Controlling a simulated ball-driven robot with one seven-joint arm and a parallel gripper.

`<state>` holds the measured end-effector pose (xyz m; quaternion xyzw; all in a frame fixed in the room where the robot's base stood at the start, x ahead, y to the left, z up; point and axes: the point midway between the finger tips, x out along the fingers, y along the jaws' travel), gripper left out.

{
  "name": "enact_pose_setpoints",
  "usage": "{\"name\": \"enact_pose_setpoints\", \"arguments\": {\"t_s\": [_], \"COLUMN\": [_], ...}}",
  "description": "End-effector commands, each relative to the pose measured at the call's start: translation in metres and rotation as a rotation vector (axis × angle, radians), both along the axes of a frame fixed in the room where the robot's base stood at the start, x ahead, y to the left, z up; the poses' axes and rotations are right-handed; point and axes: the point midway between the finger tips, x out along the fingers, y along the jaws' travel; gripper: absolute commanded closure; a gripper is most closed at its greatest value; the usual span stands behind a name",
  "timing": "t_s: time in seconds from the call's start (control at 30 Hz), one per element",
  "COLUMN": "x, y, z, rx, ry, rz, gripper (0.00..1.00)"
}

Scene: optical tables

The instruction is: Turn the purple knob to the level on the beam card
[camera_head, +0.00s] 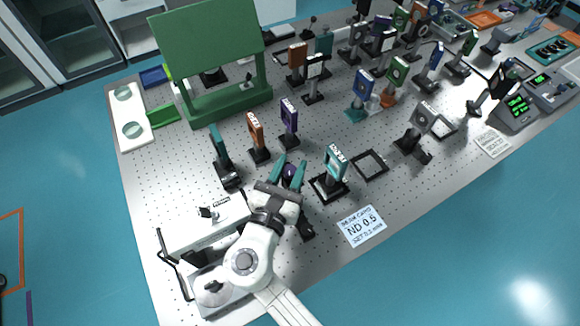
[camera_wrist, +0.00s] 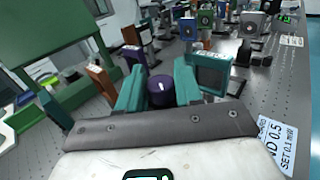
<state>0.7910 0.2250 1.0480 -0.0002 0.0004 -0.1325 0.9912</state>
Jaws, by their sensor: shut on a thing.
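The purple knob (camera_wrist: 161,90) is a dark purple cylinder with a pale mark on its top. It sits between the teal fingertips of my gripper (camera_wrist: 160,92) in the wrist view. My gripper is shut on it, with one finger on each side. In the head view the knob (camera_head: 290,170) shows small between the fingers of my gripper (camera_head: 290,172). The beam card (camera_head: 361,226) lies flat on the table near the front edge and reads "ND 0.5" with a smaller line starting "SET".
A teal-framed mount (camera_head: 335,162) stands just right of my gripper. An orange mount (camera_head: 256,133) and a purple mount (camera_head: 289,118) stand behind it. A green screen frame (camera_head: 208,50) stands at the back left. Bare table lies right of the card. Meters with green displays (camera_head: 518,106) stand far right.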

Motion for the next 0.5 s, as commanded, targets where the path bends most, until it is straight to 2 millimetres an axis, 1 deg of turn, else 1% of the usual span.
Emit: {"name": "enact_pose_setpoints", "arguments": {"t_s": [0.03,0.2,0.23,0.4,0.5], "x": [0.0014,0.0014,0.0015,0.0011,0.0007], "y": [0.0002,0.0002,0.0002,0.0001,0.0000], "z": [0.0029,0.0030,0.0030,0.0020,0.0014], "rx": [0.002,0.001,0.001,0.001,0.000], "ry": [-0.006,-0.007,-0.007,-0.004,-0.003], "rz": [0.001,0.002,0.002,0.001,0.001], "gripper": [0.95,0.95,0.63,0.47,0.46]}}
